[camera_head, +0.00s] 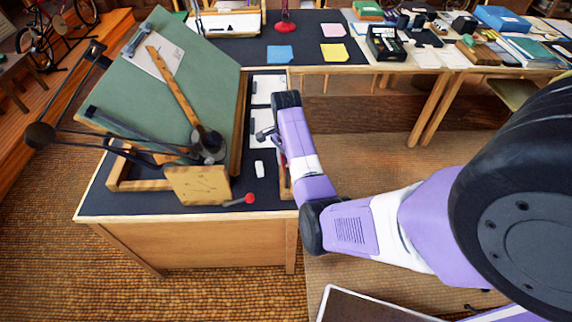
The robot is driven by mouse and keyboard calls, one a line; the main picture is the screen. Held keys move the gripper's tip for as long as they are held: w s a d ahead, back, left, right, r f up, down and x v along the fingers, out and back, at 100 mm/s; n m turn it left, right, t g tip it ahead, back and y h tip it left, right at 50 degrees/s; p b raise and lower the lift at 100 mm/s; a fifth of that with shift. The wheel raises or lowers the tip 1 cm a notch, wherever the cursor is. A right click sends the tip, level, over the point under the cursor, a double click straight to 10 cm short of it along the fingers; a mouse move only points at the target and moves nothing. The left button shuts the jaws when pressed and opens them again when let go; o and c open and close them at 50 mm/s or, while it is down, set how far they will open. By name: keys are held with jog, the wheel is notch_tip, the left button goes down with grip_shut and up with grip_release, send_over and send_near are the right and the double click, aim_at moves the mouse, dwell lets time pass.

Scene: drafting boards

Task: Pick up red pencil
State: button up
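No red pencil can be made out for certain. A small reddish sliver (283,160) shows at the left edge of my purple arm, over the right side of the near desk, too small to identify. My gripper (264,134) is a small grey shape left of the arm's far end, above the desk's dark top, near white sheets (262,90). My arm hides part of the desk's right side. The picture is too coarse to show whether the fingers are apart or hold anything.
A wooden block (198,186), a white eraser (259,169) and a red-knobbed rod (248,199) lie near the front edge. A cluttered table (440,62) stands behind.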

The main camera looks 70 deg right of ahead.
grip_shut()
jog(key=shift+r, duration=0.1)
dwell(0.4)
notch_tip(320, 180, up, 20)
jog(key=p, duration=0.3)
dwell(0.6)
dwell(1.9)
